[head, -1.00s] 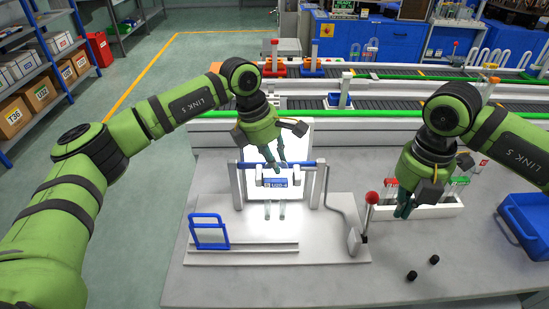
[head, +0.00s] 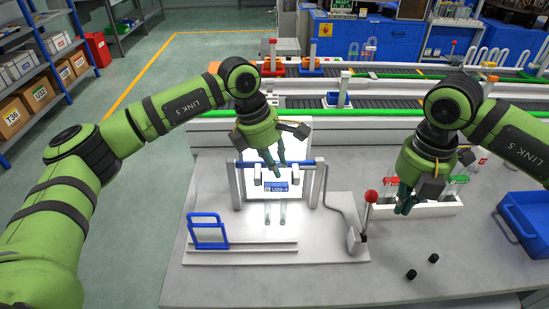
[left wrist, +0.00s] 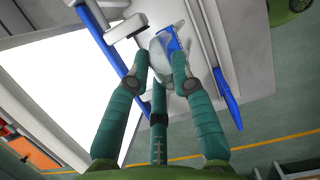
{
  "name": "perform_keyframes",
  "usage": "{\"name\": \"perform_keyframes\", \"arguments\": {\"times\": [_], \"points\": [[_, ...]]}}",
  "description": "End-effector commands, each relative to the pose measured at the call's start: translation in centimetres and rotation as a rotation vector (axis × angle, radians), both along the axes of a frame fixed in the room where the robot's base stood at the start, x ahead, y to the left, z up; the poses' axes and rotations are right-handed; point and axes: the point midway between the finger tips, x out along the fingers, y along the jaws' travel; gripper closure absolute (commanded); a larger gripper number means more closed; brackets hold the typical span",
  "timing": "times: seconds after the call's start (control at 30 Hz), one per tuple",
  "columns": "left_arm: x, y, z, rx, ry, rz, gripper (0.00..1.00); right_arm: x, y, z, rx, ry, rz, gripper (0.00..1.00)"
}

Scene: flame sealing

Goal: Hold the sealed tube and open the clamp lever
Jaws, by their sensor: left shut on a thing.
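My left gripper (head: 279,165) is shut on the clear tube between the white posts of the fixture. The tube shows in the left wrist view (left wrist: 159,58) among the fingers, with a blue-and-white label (left wrist: 172,40). In the head view the fingers hide most of the tube, but its label (head: 276,187) shows below them. A lever with a red knob (head: 371,196) stands upright at the fixture's right side. My right gripper (head: 404,207) hangs to the right of the lever, apart from it, with its fingers close together and nothing visible in them.
A bright panel stands behind the fixture. A blue frame (head: 208,231) stands on rails at the left of the base plate (head: 330,253). A white tube rack (head: 440,210) is behind my right gripper. Two black caps (head: 411,274) and a blue bin (head: 528,222) lie right.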

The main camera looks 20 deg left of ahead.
Motion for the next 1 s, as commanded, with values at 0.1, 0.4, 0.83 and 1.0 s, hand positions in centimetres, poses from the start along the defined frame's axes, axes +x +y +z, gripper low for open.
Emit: {"name": "perform_keyframes", "arguments": {"times": [0.1,0.4,0.83,1.0], "points": [[-0.9,-0.3,0.2,0.000,-0.001,-0.002,0.97,0.0,0.0,-0.1,0.000,0.000,0.000,1.00],[-3.2,-1.1,0.8,0.001,0.000,-0.003,0.97,0.0,0.0,-0.2,0.000,0.000,0.000,1.00],[-5.5,-2.0,1.5,0.000,0.000,-0.001,0.97,0.0,0.0,-0.5,0.000,0.000,0.000,1.00],[-5.6,-2.0,1.5,0.000,0.000,0.000,0.97,0.0,0.0,-0.5,0.000,0.000,0.000,1.00]]}}
